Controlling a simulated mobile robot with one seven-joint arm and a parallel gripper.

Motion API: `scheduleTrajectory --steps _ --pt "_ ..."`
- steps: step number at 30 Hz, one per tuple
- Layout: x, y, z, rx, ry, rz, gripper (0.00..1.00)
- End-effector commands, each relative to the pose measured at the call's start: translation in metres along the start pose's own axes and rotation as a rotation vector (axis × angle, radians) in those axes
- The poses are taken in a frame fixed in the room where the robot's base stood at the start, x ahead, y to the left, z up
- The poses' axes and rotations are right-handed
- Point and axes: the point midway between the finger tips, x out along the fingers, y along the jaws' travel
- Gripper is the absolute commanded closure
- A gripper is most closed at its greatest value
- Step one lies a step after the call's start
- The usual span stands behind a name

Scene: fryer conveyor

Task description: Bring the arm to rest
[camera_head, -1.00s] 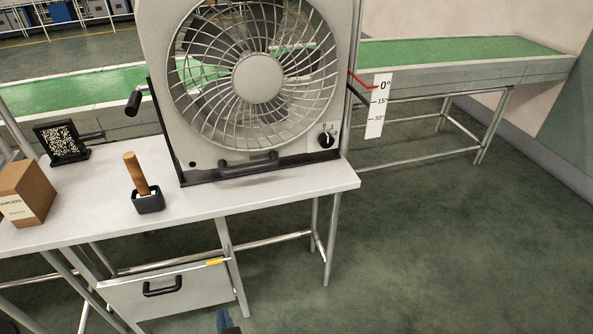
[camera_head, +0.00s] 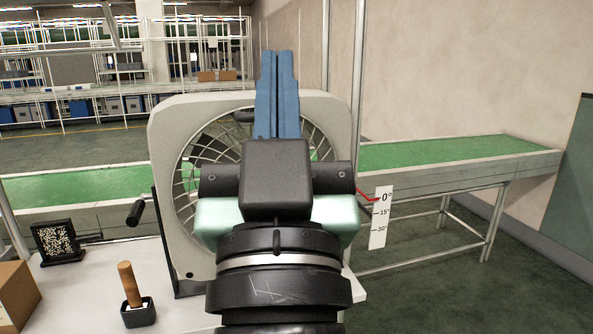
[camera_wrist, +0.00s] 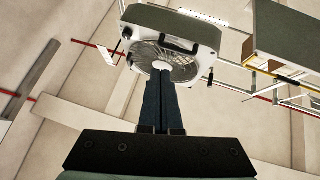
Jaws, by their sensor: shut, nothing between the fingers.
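My gripper (camera_head: 277,62) stands up in the middle of the head view, with its two blue fingers together and nothing between them. My arm and wrist rise in front of the fan (camera_head: 165,145) and hide most of its grille and its front knob. In the wrist view the shut fingers (camera_wrist: 160,80) point toward the fan (camera_wrist: 195,42), which appears beyond the fingertips. I cannot tell the exact gap between fingers and fan.
A white table (camera_head: 90,300) bears a wooden-handled tool in a black holder (camera_head: 138,313), a coded black-framed plate (camera_head: 58,242) and a cardboard box (camera_head: 15,295). An angle scale (camera_head: 380,218) stands right of the fan. A green conveyor (camera_head: 450,150) runs behind. Floor at right is clear.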

Motion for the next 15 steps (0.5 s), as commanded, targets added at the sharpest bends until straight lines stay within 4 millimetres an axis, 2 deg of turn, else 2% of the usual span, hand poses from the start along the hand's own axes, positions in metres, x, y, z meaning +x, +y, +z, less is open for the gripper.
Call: scheduleTrajectory --steps 1,2,3,6,15 --pt "-0.003 0.008 -0.043 -0.017 0.091 0.023 1.00" --pt "-0.006 0.012 -0.065 -0.026 0.140 0.036 1.00" --pt "0.001 0.015 -0.088 -0.031 0.164 0.044 1.00" --pt "0.029 0.013 -0.112 -0.028 0.143 0.039 1.00" --pt "0.085 0.013 -0.180 -0.027 0.139 0.037 1.00"
